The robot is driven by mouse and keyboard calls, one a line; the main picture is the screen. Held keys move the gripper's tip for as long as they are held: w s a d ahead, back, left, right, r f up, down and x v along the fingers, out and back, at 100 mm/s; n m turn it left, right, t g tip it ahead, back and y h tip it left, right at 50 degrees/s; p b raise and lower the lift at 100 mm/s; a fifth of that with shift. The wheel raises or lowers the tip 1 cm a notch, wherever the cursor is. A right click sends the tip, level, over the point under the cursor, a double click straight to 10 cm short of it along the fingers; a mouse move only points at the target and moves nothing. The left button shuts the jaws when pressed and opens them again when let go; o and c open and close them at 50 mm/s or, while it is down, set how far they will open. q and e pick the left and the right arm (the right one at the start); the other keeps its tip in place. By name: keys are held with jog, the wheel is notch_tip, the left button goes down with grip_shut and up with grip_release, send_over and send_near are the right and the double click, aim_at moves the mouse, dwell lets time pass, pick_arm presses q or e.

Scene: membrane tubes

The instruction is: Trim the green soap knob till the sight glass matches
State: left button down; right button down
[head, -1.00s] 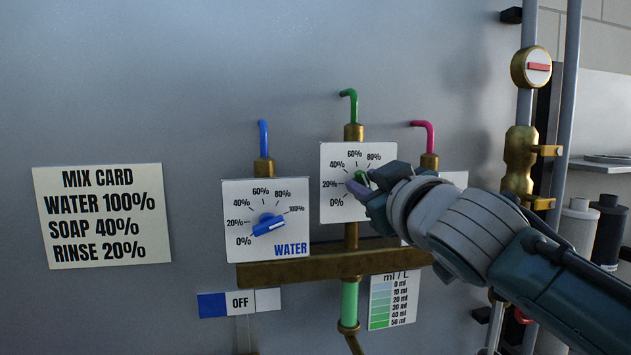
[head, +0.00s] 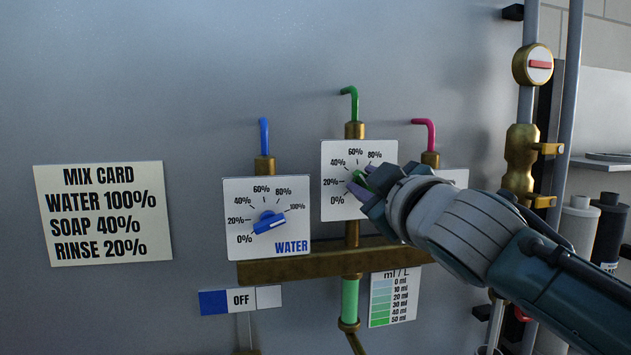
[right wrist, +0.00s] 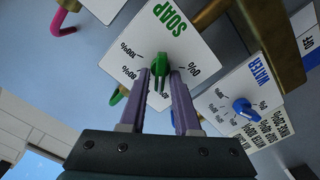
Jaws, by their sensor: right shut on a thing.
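The green soap knob (right wrist: 161,68) sits on the white SOAP dial plate (right wrist: 160,40). In the head view the knob (head: 360,178) is mostly covered by my right gripper (head: 364,182). In the right wrist view the purple fingers of that gripper (right wrist: 164,82) stand on either side of the knob, shut on it. Fingers hide part of the scale, so I cannot read the setting. The sight glass (head: 349,300) below the brass manifold shows green liquid. The ml/L colour chart (head: 393,298) hangs beside it, pale at 0 ml to deeper green at 50 ml. My left gripper is out of view.
The mix card (head: 104,213) reads water 100%, soap 40%, rinse 20%. The blue water knob (head: 269,222) points near 100%. A brass manifold (head: 300,270) runs below the dials. An OFF switch plate (head: 240,300) is at lower left. Pipes and a gauge (head: 533,65) stand right.

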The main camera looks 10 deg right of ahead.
jog(key=c, duration=0.9)
grip_release()
jog(key=s+b, duration=0.1)
jog(key=s, duration=0.9)
jog(key=shift+d, duration=0.15)
